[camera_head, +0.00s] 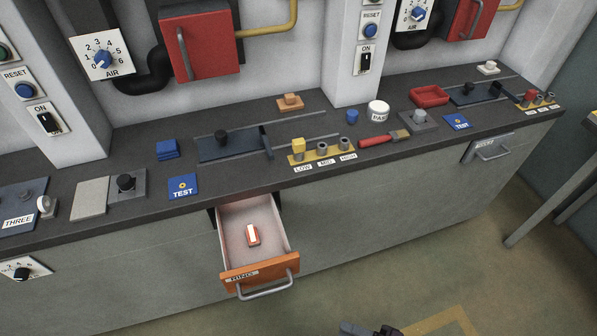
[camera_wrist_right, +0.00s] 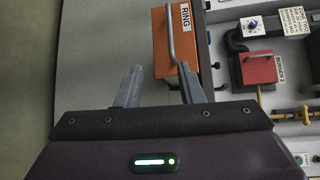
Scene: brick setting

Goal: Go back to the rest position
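My right gripper (camera_head: 370,329) shows only in part at the bottom edge of the head view, in front of the bench and to the right of the open drawer. In the right wrist view its two fingers (camera_wrist_right: 160,78) are spread apart with nothing between them. The drawer with the orange front (camera_head: 255,274), labelled RING, is pulled out of the bench; its front also shows beyond the fingers in the right wrist view (camera_wrist_right: 172,68). A small red and white object (camera_head: 252,235) lies inside it. The gripper is apart from the drawer handle (camera_head: 268,291). My left gripper is in neither view.
The dark bench top (camera_head: 225,180) holds blue blocks, a yellow LOW/MID/HIGH rack (camera_head: 322,154), a red-handled brush (camera_head: 380,139) and a red tray (camera_head: 429,96). A second drawer (camera_head: 490,149) at the right looks shut. The floor before the bench is mostly clear.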

